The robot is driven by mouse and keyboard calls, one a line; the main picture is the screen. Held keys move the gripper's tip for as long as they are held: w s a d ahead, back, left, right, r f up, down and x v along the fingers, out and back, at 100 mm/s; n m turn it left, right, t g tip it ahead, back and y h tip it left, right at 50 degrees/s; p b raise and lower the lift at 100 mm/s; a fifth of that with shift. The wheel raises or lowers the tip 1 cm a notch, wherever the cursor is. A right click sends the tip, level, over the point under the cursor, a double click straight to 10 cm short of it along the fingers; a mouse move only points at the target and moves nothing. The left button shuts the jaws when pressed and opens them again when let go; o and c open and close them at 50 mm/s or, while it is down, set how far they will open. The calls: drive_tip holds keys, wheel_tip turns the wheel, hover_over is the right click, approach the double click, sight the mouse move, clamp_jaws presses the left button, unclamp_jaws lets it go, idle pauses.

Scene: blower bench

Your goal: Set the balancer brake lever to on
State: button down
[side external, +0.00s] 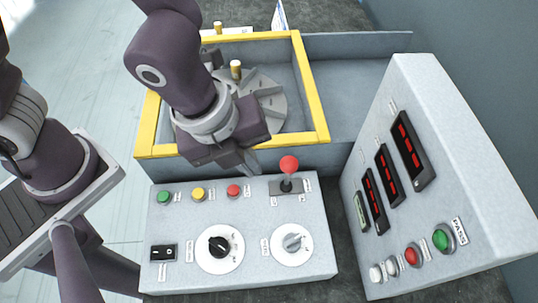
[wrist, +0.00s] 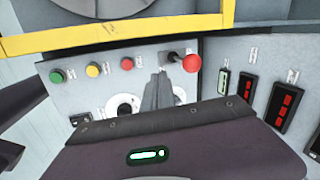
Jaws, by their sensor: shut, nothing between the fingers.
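The brake lever has a red ball knob (side external: 289,165) on a short dark stalk, standing in a dark slot plate (side external: 277,188) at the upper right of the grey control box. Small labels sit around the slot, too small to read. In the wrist view the red knob (wrist: 192,63) is just right of the fingers, with its stalk running left to the panel. My gripper (side external: 252,168) is shut and empty, just left of the knob and above the panel. A gap shows between fingers and knob in the side view. The wrist view also shows the shut fingers (wrist: 161,76).
The box carries green (side external: 163,197), yellow (side external: 198,194) and red (side external: 233,191) buttons, a black rocker switch (side external: 163,252) and two dials (side external: 219,248) (side external: 292,244). A yellow-framed bay (side external: 318,100) stands behind. A slanted display console (side external: 430,180) stands at right.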

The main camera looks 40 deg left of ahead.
sight(297, 165)
drive_tip(key=w, duration=0.1)
drive_tip(key=w+d, duration=0.1)
drive_tip(key=shift+w+d+f, duration=0.25)
drive_tip(key=shift+w+d, duration=0.15)
drive_tip(key=shift+w+d+r, duration=0.15)
drive_tip(key=shift+w+d, duration=0.75)
drive_tip(key=shift+w+d+r, duration=0.1)
drive_tip(key=shift+w+d, duration=0.75)
